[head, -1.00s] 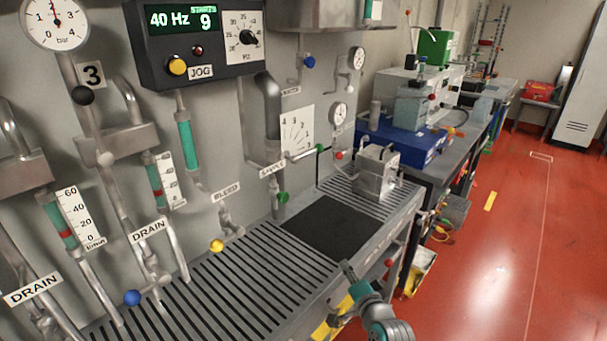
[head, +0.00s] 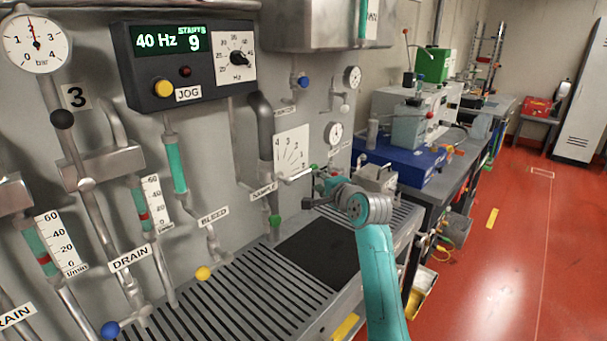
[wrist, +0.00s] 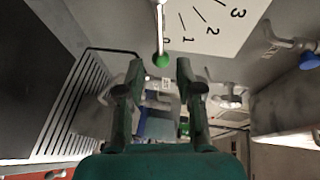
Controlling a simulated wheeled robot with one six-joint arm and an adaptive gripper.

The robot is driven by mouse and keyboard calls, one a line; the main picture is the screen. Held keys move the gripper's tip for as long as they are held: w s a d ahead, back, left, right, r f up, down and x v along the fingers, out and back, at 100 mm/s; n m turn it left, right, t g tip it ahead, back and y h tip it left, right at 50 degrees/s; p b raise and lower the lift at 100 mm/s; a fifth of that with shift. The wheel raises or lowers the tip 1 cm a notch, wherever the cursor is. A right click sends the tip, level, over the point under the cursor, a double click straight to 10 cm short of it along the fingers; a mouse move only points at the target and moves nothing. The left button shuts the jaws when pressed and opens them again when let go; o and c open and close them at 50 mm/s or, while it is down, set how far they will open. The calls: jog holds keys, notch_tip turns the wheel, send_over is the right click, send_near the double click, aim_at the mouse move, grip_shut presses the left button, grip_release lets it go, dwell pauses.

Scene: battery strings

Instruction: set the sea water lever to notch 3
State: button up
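A lever with a pale rod (head: 297,175) and a green knob (head: 313,167) is mounted by a white notch plate (head: 291,150) marked with numbers up to 4. The rod points right, at the low end of the scale, below the 1. No sea water label is readable. My gripper (head: 311,188) is open and empty, close to the knob. In the wrist view, the knob (wrist: 161,60) lies between and slightly beyond my open fingertips (wrist: 160,70). The rod (wrist: 160,22) runs up from it beside the plate (wrist: 205,20). I cannot tell whether a finger touches it.
Another green knob (head: 275,221) sits below the SAMPLE label (head: 263,191). A metal box (head: 376,178) stands behind my gripper. A slatted bench (head: 250,290) with a black mat (head: 318,256) lies below.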

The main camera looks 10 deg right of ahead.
aim_at(305, 173)
jog(key=x, duration=0.9)
jog(key=shift+w, duration=0.3)
jog(key=shift+c, duration=0.3)
grip_shut()
